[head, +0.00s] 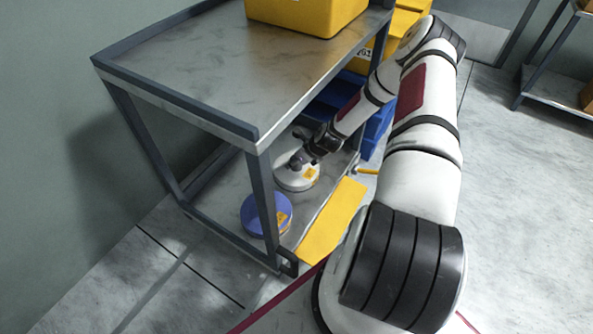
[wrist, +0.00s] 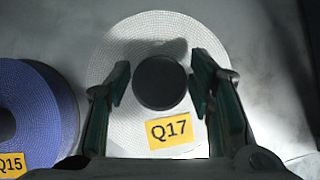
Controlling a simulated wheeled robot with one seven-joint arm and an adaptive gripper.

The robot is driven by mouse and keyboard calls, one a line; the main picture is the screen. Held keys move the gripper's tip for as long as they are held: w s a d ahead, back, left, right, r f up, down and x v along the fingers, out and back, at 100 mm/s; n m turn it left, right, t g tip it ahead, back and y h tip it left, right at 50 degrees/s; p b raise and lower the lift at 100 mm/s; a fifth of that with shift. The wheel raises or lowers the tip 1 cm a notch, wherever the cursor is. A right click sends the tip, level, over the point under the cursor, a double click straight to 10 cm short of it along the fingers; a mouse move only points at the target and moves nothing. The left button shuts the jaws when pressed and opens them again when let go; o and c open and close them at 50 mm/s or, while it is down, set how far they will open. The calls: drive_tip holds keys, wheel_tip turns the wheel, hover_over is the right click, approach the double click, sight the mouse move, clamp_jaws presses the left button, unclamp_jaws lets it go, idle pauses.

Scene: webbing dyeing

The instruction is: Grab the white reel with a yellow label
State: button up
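The white reel (head: 297,181) lies flat on the lower shelf of the cart in the head view, with a yellow label on it. In the wrist view the white reel (wrist: 115,60) shows a dark round hub (wrist: 160,83) and a yellow label (wrist: 170,131) reading Q17. My gripper (wrist: 160,82) is open over the reel, one finger on each side of the hub with gaps to it. In the head view my gripper (head: 297,160) is at the reel's upper side. I cannot tell whether the fingers touch the reel.
A blue reel (head: 266,215) labelled Q15 lies beside the white one, nearer the cart's front leg. The cart's upper shelf (head: 200,75) is above, with a yellow bin (head: 305,15). Blue bins (head: 376,125) stand behind. A yellow panel (head: 332,220) lies along the shelf's edge.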

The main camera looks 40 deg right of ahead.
clamp_jaws()
drive_tip(key=shift+r, duration=0.1)
